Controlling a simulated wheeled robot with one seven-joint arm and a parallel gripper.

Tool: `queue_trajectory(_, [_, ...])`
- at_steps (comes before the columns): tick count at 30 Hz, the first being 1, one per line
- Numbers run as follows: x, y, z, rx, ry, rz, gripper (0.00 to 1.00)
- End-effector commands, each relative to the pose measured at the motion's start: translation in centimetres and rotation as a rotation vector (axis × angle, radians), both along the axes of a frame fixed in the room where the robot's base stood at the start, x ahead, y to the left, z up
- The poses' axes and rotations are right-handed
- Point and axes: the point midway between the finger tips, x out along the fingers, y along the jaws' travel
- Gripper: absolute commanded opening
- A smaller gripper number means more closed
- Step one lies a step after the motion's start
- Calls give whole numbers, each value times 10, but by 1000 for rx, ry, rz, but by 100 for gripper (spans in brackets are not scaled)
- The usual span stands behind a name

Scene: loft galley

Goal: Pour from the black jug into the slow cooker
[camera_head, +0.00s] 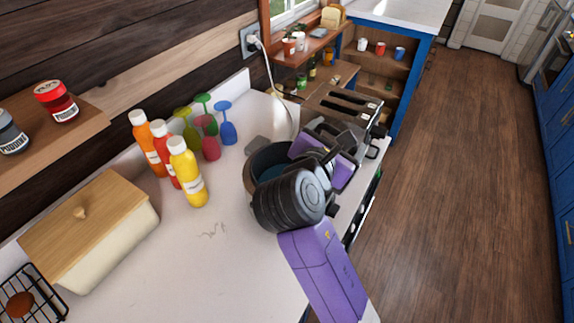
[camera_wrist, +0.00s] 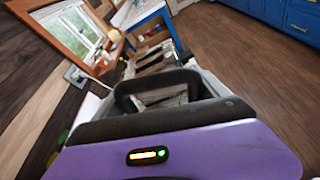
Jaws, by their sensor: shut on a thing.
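The slow cooker (camera_head: 257,160) stands on the pale counter, a dark round pot with an open top and a teal inside. Its right side and front are hidden behind my arm. My gripper (camera_head: 338,143) is just right of the cooker's rim and is shut on the black jug (camera_head: 349,137). The jug is dark grey-black and mostly hidden by my gripper. In the wrist view my gripper (camera_wrist: 160,92) shows its dark fingers, with part of the jug (camera_wrist: 209,86) beyond them. The jug's mouth, contents and exact tilt cannot be made out.
Yellow (camera_head: 187,173), red and orange bottles and several coloured glasses (camera_head: 226,125) stand left of the cooker. A lidded bin (camera_head: 105,245) is at the near left. The counter's front middle is clear.

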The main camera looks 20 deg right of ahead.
Motion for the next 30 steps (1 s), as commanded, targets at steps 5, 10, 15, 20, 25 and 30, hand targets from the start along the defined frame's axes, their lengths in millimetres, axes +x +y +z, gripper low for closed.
queue_trajectory(5, [3, 2, 0, -11, 14, 0, 11])
queue_trajectory(10, [6, 4, 0, -22, 28, 0, 11])
queue_trajectory(15, [9, 7, -1, -33, 44, 0, 11])
queue_trajectory(20, [11, 8, -1, -44, 58, -1, 11])
queue_trajectory(25, [15, 11, -2, -57, 76, 0, 11])
queue_trajectory(30, [17, 12, -1, -68, 91, 0, 11])
